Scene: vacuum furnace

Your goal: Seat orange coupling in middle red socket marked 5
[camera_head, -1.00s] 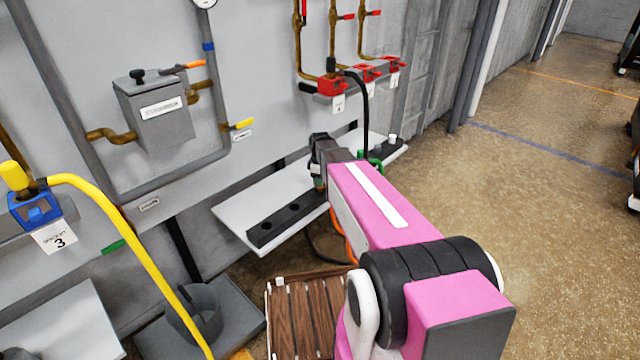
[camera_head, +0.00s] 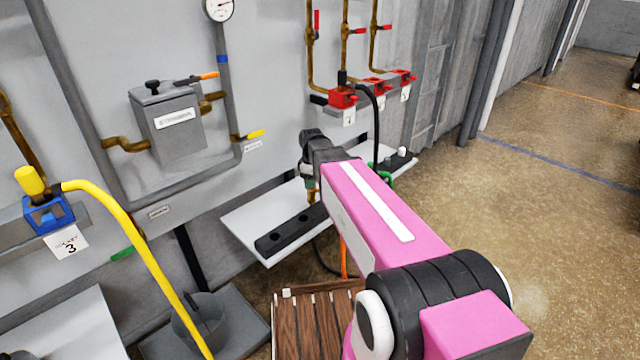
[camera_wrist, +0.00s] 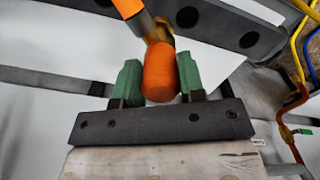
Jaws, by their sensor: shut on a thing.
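The orange coupling (camera_wrist: 160,72) is between the green fingers of my gripper (camera_wrist: 159,80) in the wrist view. The gripper is shut on it, with a brass part and an orange hose end beyond it. In the head view my gripper (camera_head: 311,183) is above the white shelf, mostly hidden behind my arm. The middle red socket (camera_head: 375,87) is on the wall, farther back and right of the gripper. It looks empty; its tag is too small to read.
The left red socket (camera_head: 343,98) holds a black hose (camera_head: 375,130). Another red socket (camera_head: 403,76) is to the right. A black holed rack (camera_head: 290,230) lies on the white shelf (camera_head: 245,222). A yellow hose (camera_head: 135,240) runs from a blue socket (camera_head: 47,213). Open floor lies right.

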